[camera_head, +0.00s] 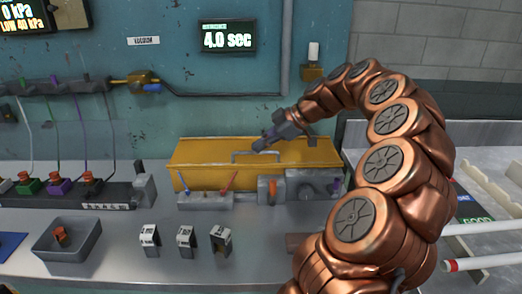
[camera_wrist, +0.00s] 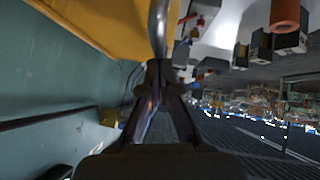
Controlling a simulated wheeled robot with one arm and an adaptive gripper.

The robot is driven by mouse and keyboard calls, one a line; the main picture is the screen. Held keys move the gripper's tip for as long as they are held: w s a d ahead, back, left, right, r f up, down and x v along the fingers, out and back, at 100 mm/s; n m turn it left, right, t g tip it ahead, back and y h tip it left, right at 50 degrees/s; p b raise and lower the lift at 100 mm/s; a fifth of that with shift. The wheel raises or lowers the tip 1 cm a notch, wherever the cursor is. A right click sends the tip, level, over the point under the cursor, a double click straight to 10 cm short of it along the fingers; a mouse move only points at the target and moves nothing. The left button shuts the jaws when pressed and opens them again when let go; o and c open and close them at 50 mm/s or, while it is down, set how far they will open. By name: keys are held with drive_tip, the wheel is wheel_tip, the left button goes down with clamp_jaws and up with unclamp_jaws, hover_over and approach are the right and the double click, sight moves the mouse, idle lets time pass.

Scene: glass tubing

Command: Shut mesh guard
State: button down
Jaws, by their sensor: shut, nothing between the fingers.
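A yellow box-like cover (camera_head: 215,152) with a grey bar handle (camera_head: 236,154) stands at the back of the bench; I take it to be the guard, though no mesh can be made out. My gripper (camera_head: 259,146) is at the right part of the handle, its fingers shut and empty. In the wrist view the shut fingertips (camera_wrist: 159,68) meet the near end of the grey handle (camera_wrist: 158,25), seemingly touching or very close. The yellow cover (camera_wrist: 105,22) fills the upper left there. Whether the cover is fully down cannot be told.
In front of the cover are a small lever box (camera_head: 205,200) and a grey unit with an orange knob (camera_head: 270,190). Several small labelled blocks (camera_head: 186,240) and a grey tray (camera_head: 68,245) stand on the bench. A wall display (camera_head: 228,37) hangs above.

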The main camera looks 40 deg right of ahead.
drive_tip(key=shift+s+a+f, duration=0.1)
drive_tip(key=shift+f, duration=0.15)
idle(0.3)
drive_tip(key=w+a+r+b+v, duration=0.1)
drive_tip(key=r+v, duration=0.1)
drive_tip(key=v, duration=1.1)
drive_tip(key=shift+a+b, duration=0.35)
drive_tip(key=shift+r, duration=0.15)
